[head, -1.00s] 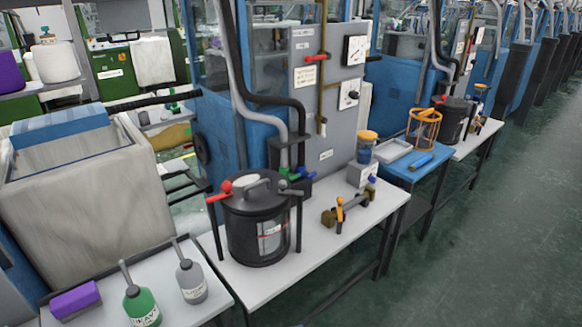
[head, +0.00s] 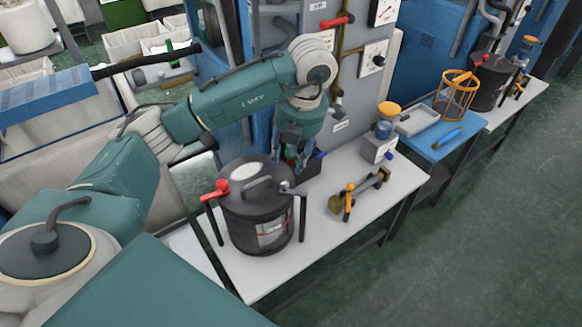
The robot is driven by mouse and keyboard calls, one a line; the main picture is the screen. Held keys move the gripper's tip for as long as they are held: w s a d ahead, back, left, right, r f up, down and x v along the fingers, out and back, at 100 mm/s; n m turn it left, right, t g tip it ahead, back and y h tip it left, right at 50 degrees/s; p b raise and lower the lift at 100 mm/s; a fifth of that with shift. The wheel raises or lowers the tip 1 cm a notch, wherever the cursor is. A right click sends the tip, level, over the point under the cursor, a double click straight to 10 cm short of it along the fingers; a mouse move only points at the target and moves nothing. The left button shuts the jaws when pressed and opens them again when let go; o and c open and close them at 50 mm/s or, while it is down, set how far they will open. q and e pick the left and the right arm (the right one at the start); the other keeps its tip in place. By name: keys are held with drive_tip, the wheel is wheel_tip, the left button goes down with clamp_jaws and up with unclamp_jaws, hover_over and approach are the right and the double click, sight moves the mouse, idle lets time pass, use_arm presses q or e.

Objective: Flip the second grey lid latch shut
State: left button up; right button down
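The black lidded pot (head: 258,222) stands upright on the white bench. A red-handled latch (head: 216,190) is at the left of its lid. The grey lid latch (head: 288,188) is at the right of the lid, its short handle pointing outward over a black post. My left gripper (head: 292,165) points down just behind and above the grey latch, apart from it as far as I can see. Its fingers overlap the green and blue valve handles, so whether they are open or shut is unclear. My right gripper is not in view.
The white bench (head: 330,235) is clear right of the pot, with a brass-ended tool (head: 358,193) and a jar on a block (head: 386,128) farther back. A grey machine panel (head: 350,85) rises behind. A blue table (head: 432,148) with an orange cage (head: 456,95) adjoins.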

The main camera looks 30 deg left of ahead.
sight(285, 182)
use_arm(q)
drive_tip(key=f, duration=0.3)
drive_tip(key=a+f+p, duration=0.1)
drive_tip(key=f, duration=0.5)
drive_tip(key=shift+w+a+f+p, duration=0.15)
drive_tip(key=shift+a+p, duration=0.15)
drive_tip(key=shift+p, duration=0.1)
drive_tip(key=shift+f, duration=0.3)
drive_tip(key=shift+a+f, duration=0.1)
drive_tip(key=shift+f, duration=0.15)
clamp_jaws()
drive_tip(key=shift+w, duration=0.1)
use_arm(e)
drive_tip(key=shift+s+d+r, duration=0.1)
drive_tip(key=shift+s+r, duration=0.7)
